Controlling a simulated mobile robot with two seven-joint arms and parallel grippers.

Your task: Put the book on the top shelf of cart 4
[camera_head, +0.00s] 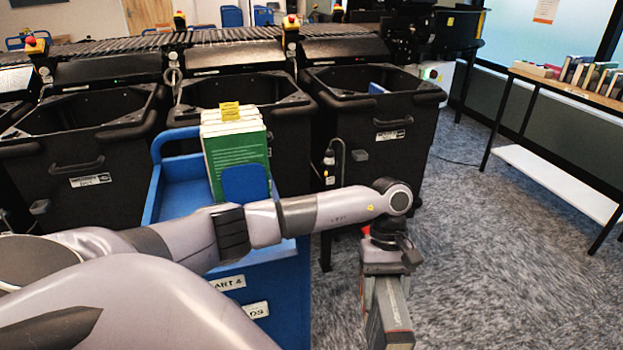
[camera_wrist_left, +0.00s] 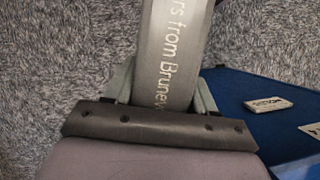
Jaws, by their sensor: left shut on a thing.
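My left gripper (camera_head: 384,278) is shut on a dark grey book (camera_head: 392,322), which points down over the carpet to the right of the blue cart. In the left wrist view the book (camera_wrist_left: 172,50) shows its spine with pale lettering between the two fingers of the gripper (camera_wrist_left: 163,95). The blue cart 4 (camera_head: 170,185) stands left of the gripper, with part of its label visible. Its top shelf holds several green-covered books (camera_head: 237,150) upright against a blue bookend (camera_head: 246,184). My arm crosses in front of the cart and hides part of it. My right gripper is not in view.
Black sorter bins (camera_head: 372,125) stand in a row behind the cart, under a roller conveyor (camera_head: 235,36). A table with books (camera_head: 585,95) is at the far right. Carpet (camera_head: 480,260) to the right of the cart is open.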

